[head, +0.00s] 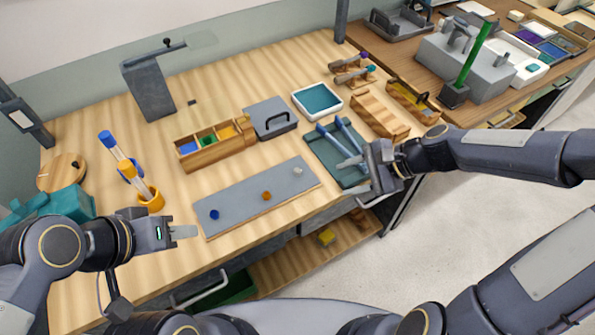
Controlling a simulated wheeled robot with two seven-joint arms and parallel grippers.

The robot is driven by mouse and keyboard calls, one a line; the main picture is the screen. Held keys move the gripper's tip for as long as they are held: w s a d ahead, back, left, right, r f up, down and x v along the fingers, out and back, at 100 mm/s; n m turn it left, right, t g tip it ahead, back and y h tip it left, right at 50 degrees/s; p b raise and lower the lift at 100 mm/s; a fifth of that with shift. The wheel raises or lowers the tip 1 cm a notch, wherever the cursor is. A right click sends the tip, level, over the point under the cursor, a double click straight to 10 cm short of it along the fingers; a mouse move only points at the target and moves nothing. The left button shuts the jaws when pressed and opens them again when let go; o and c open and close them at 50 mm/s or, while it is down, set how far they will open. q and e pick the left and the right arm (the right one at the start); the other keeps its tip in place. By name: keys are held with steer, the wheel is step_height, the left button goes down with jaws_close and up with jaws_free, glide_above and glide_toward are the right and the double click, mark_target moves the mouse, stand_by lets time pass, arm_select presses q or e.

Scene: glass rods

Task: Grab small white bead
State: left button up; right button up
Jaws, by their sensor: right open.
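A small white bead (298,171) lies near the right end of a flat grey mat (240,197). On the same mat lie an orange bead (267,196) near the middle and a blue bead (214,214) at the left end. My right gripper (353,174) is open and empty, to the right of the white bead and apart from it, over a dark green tray. My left gripper (185,232) is left of the mat, near the blue bead's end. Its fingers overlap in this view, so I cannot tell its opening. It shows nothing held.
The dark green tray (318,151) with blue-handled tools stands right of the mat. Behind are a wooden box with coloured compartments (205,158), a grey lidded box (262,107) and a teal-topped tray (302,91). An orange holder with a rod (150,201) stands left.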

mark_target(300, 170)
steer(key=w+a+f+m+y, duration=0.1)
steer(key=w+f+m, duration=0.1)
steer(key=w+a+f+m+t+y, duration=0.1)
steer(key=w+f+m, duration=0.1)
steer(key=m, duration=0.1)
steer(key=w+a+f+m+y, duration=0.1)
steer(key=w+m, duration=0.1)
steer(key=shift+w+a+f+m+y, duration=0.1)
steer(key=shift+w+f+m+y, duration=0.25)
steer(key=shift+f+m+y, duration=0.05)
steer(key=shift+w+a+f+t, duration=0.1)
steer(key=shift+a+f+t, duration=0.05)
steer(key=shift+a+t, duration=0.15)
steer(key=p+x, duration=0.1)
steer(key=x, duration=0.6)
steer(key=shift+f+p, duration=0.15)
steer(key=shift+p, duration=0.15)
jaws_close()
